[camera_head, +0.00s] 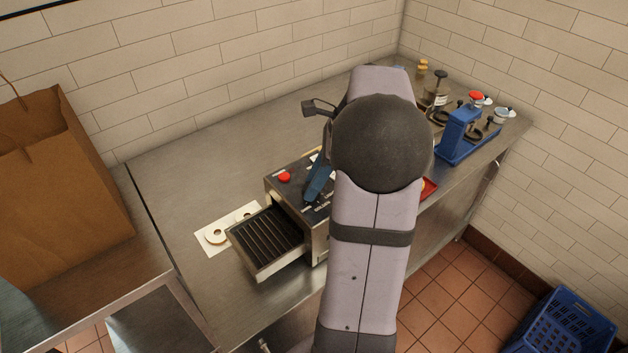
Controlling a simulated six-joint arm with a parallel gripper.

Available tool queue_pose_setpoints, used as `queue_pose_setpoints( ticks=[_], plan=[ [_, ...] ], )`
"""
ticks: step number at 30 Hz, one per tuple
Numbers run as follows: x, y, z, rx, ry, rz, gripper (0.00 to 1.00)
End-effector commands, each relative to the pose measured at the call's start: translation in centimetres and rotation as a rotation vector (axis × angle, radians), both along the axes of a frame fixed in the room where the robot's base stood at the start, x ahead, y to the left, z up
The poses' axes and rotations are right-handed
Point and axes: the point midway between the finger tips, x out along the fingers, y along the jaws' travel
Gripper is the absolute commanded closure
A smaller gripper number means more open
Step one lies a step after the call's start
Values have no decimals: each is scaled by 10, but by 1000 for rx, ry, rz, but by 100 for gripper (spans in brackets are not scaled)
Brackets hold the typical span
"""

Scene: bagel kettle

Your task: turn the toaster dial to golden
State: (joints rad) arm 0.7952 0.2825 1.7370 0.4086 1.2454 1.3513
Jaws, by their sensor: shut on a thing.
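The toaster (283,192) is a dark metal box with a slatted conveyor (266,240) sticking out at its front left. A red button (284,176) and white lettering show on its top panel. My gripper (314,192) reaches down to this panel, its blue-grey finger angled beside the lettering. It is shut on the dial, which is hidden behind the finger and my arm. The dial's pointer and the golden mark cannot be made out. My arm covers the right part of the toaster.
A paper bag (60,180) stands at far left. A blue stand (461,133) and several small items stand at back right. A red tray (429,188) peeks out beside my arm.

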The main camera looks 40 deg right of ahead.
Motion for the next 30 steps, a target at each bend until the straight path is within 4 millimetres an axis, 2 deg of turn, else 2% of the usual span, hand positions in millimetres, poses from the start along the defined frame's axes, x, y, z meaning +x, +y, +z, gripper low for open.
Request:
queue_pose_setpoints(
  ticks=[7, 13, 30],
  plan=[
    [0, 0, 2, 2, 2, 40, 91],
    [1, 0, 4, 5, 3, 141, 91],
    [5, 0, 5, 4, 1, 655, 91]
  ],
)
